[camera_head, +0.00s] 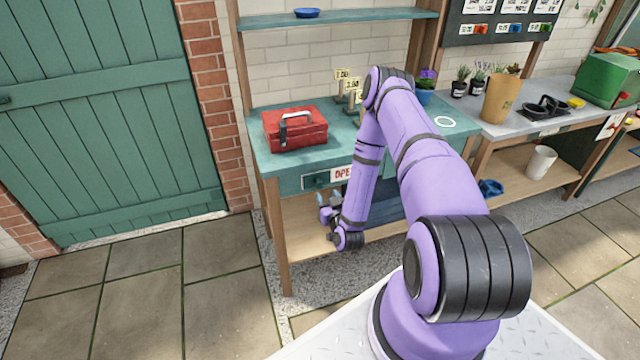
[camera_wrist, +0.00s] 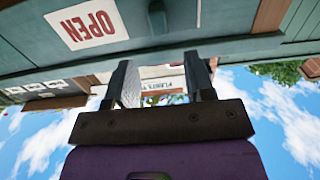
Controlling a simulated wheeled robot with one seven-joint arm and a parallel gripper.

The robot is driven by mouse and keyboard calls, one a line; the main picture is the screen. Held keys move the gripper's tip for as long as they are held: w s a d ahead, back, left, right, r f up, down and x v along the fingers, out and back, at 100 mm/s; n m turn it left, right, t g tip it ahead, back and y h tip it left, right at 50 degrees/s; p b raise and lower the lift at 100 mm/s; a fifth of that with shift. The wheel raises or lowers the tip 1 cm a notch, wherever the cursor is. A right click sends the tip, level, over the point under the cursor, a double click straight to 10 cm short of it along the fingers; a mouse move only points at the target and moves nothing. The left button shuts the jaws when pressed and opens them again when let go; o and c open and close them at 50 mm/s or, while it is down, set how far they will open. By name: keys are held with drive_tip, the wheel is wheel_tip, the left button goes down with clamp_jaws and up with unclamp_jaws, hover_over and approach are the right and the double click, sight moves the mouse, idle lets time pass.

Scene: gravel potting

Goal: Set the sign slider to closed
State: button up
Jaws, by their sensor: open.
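The sign (camera_head: 341,174) is a white plate with red lettering on the front edge of the teal bench. In the wrist view it reads OPEN (camera_wrist: 88,25). A dark knob (camera_wrist: 157,15) beside the sign looks like the slider's handle; in the head view a dark part shows left of the lettering (camera_head: 318,181). My gripper (camera_head: 328,207) is below the bench's front edge, under the sign. In the wrist view its two fingers (camera_wrist: 160,68) are apart and empty, pointing towards the knob without touching it. My arm hides the sign's right part in the head view.
A red toolbox (camera_head: 295,130) stands on the teal bench (camera_head: 262,160) above the sign. A wooden lower shelf (camera_head: 305,240) lies beneath my gripper. The paved floor (camera_head: 220,300) in front is clear.

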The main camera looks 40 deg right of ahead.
sight(320, 183)
drive_tip(key=x, duration=0.8)
clamp_jaws()
